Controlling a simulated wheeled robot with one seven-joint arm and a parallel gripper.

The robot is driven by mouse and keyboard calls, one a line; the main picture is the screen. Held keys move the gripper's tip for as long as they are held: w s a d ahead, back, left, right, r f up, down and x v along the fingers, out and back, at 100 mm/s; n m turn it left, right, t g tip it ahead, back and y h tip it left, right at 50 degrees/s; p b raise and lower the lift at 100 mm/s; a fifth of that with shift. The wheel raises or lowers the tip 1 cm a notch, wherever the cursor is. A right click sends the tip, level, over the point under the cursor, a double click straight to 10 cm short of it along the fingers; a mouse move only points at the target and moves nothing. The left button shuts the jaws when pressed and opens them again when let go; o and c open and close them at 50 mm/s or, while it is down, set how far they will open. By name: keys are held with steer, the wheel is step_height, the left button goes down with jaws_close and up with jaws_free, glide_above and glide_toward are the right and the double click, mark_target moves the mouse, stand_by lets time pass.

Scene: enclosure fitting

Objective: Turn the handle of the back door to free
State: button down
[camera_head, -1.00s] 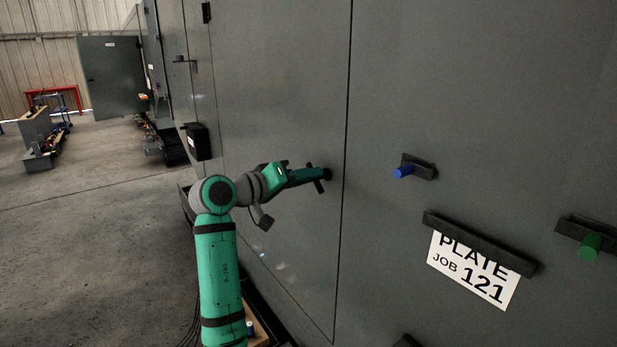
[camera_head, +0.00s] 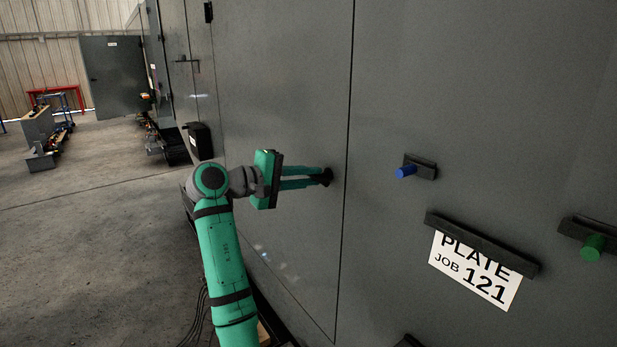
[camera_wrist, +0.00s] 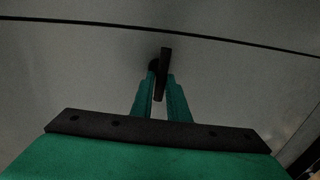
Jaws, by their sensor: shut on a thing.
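The back door (camera_head: 285,100) is a large grey panel with a dark seam along its right side. Its handle (camera_head: 327,177) is a small black lever near that seam, mostly hidden behind my fingertips in the head view. My gripper (camera_head: 322,176) reaches the door from the left with its green fingers shut on the handle. In the wrist view the black handle (camera_wrist: 164,65) stands nearly upright in the picture, between the two fingertips of my gripper (camera_wrist: 161,85). The seam (camera_wrist: 160,27) runs across above it.
A blue peg (camera_head: 405,171) and a green peg (camera_head: 592,246) stick out of the right panel. A black ledge (camera_head: 480,243) there holds a white sign (camera_head: 474,271). A black box (camera_head: 200,141) is on the wall to the left. The floor (camera_head: 90,220) at left is open.

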stand_by(0.4)
steer(key=c, duration=1.7)
jaws_free()
steer(key=v, duration=1.1)
